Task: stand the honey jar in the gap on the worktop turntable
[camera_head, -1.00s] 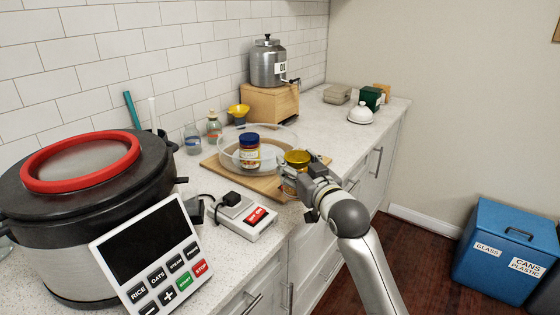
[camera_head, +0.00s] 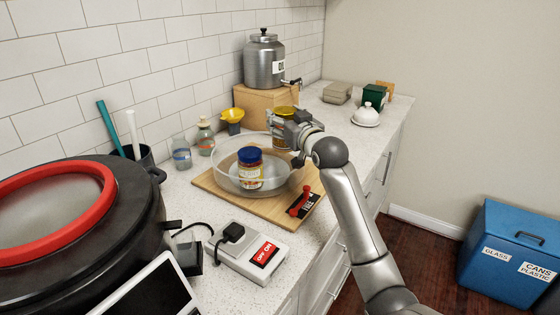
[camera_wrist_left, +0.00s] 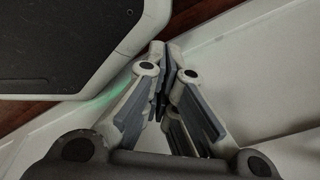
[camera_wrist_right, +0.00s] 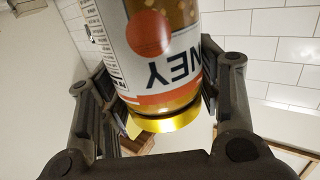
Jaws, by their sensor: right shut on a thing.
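The honey jar (camera_wrist_right: 160,60) is held in my right gripper (camera_wrist_right: 160,105), which is shut on it. In the right wrist view its label reads "NEY" upside down, with the gold lid low in the picture. In the head view its yellow lid (camera_head: 284,112) shows behind my right gripper (camera_head: 279,130), which hides much of the jar. The jar is above the back right rim of the clear round turntable (camera_head: 222,176). A blue-lidded jar (camera_head: 250,168) stands in the turntable. My left gripper (camera_wrist_left: 165,72) shows only in its wrist view, fingers together and empty.
The turntable sits on a wooden board (camera_head: 232,200) with a red-handled black piece (camera_head: 303,203) at its right. A metal dispenser (camera_head: 264,62) on a wooden box stands behind. Bottles (camera_head: 205,140) and a yellow funnel (camera_head: 232,115) are left. A switch box (camera_head: 247,255) is in front.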

